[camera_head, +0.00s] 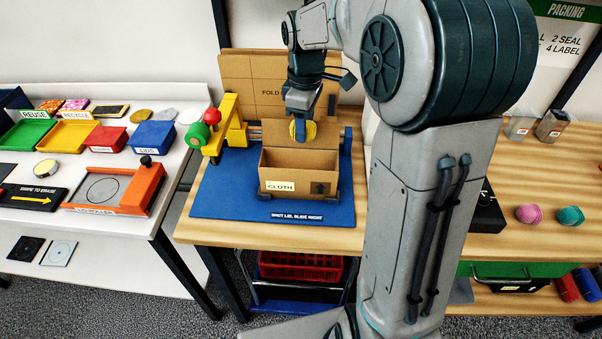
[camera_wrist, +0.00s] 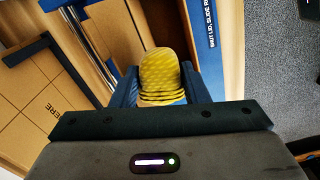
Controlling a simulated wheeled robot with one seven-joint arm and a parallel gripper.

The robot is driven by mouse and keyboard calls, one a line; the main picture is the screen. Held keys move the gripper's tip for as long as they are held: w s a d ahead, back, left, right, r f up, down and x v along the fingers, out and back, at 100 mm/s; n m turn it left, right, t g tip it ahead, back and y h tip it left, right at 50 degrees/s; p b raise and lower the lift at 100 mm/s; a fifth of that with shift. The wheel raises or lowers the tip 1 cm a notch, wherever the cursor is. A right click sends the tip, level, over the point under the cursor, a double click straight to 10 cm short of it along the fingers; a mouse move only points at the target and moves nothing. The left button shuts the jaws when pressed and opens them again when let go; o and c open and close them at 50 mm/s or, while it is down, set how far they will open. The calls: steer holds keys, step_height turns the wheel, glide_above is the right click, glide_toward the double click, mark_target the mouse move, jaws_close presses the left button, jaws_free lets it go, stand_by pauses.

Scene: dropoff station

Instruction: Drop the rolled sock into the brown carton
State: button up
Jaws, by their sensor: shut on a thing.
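The rolled sock (camera_head: 310,131) is yellow with a ribbed end. My gripper (camera_head: 301,130) is shut on it and holds it above the brown carton (camera_head: 284,187). In the wrist view the yellow sock (camera_wrist: 162,72) sits between the two blue fingers (camera_wrist: 161,85), with carton walls around and below it. The carton has a CLOTH label on its front, and its lid flap stands up at the back. The carton's floor is mostly hidden. The sock appears apart from the carton walls, though its exact height is hard to tell.
The carton stands on a blue mat (camera_head: 215,200) on a wooden table. A yellow frame with a red and green knob (camera_head: 212,116) stands left of it. A pink roll (camera_head: 529,213) and a teal roll (camera_head: 570,216) lie at the right. A tall cardboard panel (camera_head: 240,75) stands behind.

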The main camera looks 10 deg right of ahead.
steer(key=shift+f+b, duration=0.35)
steer(key=shift+f, duration=0.6)
steer(key=o, duration=1)
steer(key=shift+o, duration=0.2)
steer(key=shift+r, duration=0.2)
step_height(320, 180, up, 14)
steer(key=shift+f, duration=0.2)
